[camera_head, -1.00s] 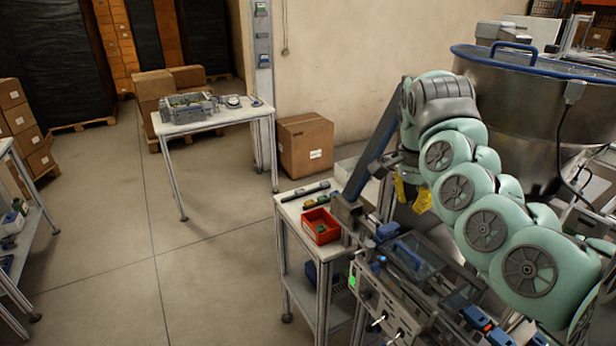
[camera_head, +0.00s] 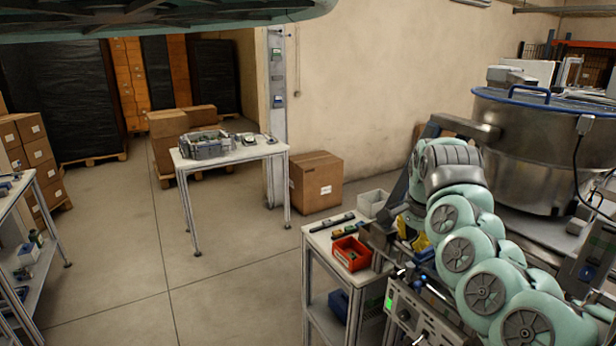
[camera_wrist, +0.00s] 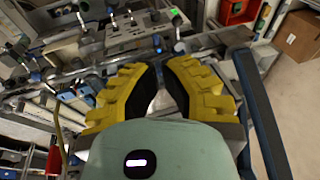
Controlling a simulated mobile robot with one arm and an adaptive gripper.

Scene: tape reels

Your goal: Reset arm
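My green jointed arm (camera_head: 457,253) is folded at the right of the head view, beside the large metal drum. My gripper (camera_head: 416,237) shows there only as a bit of yellow, mostly hidden behind the arm links, near the bench with the red bin. In the wrist view my gripper's two yellow fingers with black pads (camera_wrist: 160,75) stand apart with a narrow gap. I see nothing held between them. Bench equipment with levers and a green display (camera_wrist: 125,35) lies beyond the fingers.
A red bin (camera_head: 351,253) stands on the small bench beside the arm. A metal drum (camera_head: 530,150) is close behind the arm. A table (camera_head: 184,163) with a grey crate (camera_head: 206,147) and a cardboard box (camera_head: 316,182) stand farther back. The floor (camera_head: 230,285) at centre left is open.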

